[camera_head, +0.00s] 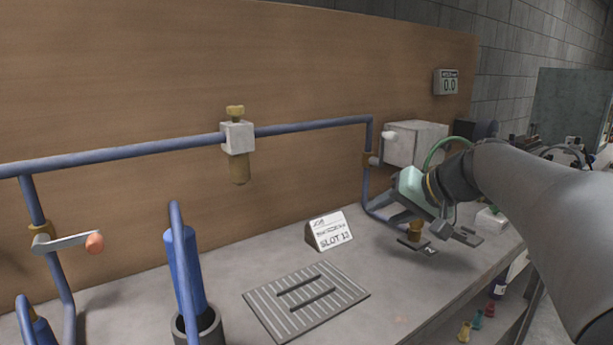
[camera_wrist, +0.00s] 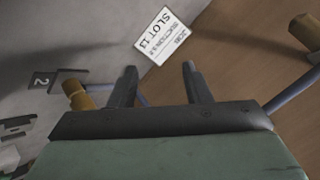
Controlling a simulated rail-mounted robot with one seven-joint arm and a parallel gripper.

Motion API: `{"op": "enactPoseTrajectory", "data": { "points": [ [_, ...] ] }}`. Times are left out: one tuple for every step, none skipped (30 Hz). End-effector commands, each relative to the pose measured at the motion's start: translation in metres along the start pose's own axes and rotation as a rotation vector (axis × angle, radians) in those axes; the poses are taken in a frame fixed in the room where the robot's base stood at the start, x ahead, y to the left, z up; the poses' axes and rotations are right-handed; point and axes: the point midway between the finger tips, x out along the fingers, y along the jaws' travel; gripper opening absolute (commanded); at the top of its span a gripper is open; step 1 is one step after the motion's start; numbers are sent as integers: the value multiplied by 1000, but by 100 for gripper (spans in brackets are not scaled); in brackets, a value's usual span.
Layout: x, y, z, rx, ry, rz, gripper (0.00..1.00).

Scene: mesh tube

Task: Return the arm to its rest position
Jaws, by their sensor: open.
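My arm reaches in from the right in the camera_head view, and my gripper (camera_head: 442,241) hangs low over the right part of the grey bench (camera_head: 375,300). Its two fingers are apart. In the camera_wrist view the gripper (camera_wrist: 158,70) is open with nothing held between the fingertips. The white SLOT 13 card (camera_wrist: 163,36) lies beyond the fingertips there. A brass piece (camera_head: 415,229) shows close to the left finger; whether they touch I cannot tell.
A blue pipe frame (camera_head: 310,125) with a brass-and-white valve (camera_head: 238,138) runs along the wooden back panel. A slotted grey mat (camera_head: 305,302), a card stand (camera_head: 330,231) and a blue tube in a dark cup (camera_head: 198,328) stand left of the gripper. A white box (camera_head: 415,145) is behind.

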Motion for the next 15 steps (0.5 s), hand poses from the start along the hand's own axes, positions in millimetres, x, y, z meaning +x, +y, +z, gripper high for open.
{"op": "enactPoseTrajectory", "data": {
  "points": [
    [-13, -25, 21, 6, -90, 62, 44],
    [-14, -28, 39, 10, -137, 103, 44],
    [-18, -31, 64, 12, -198, 157, 44],
    [-22, -33, 82, 10, -242, 198, 44],
    [-28, -34, 100, 6, -283, 239, 44],
    [-37, -35, 124, -3, -337, 291, 44],
    [-44, -35, 141, -13, -374, 330, 44],
    [-52, -35, 157, -24, -407, 365, 44],
    [-62, -34, 177, -40, -448, 410, 44],
    [-70, -32, 191, -53, -476, 440, 44],
    [-77, -30, 203, -67, -500, 467, 44],
    [-86, -28, 218, -85, -528, 500, 44],
    [-92, -26, 228, -98, -547, 520, 44],
    [-97, -23, 236, -110, -561, 538, 44],
    [-102, -21, 245, -124, -577, 557, 44]
  ]
}}
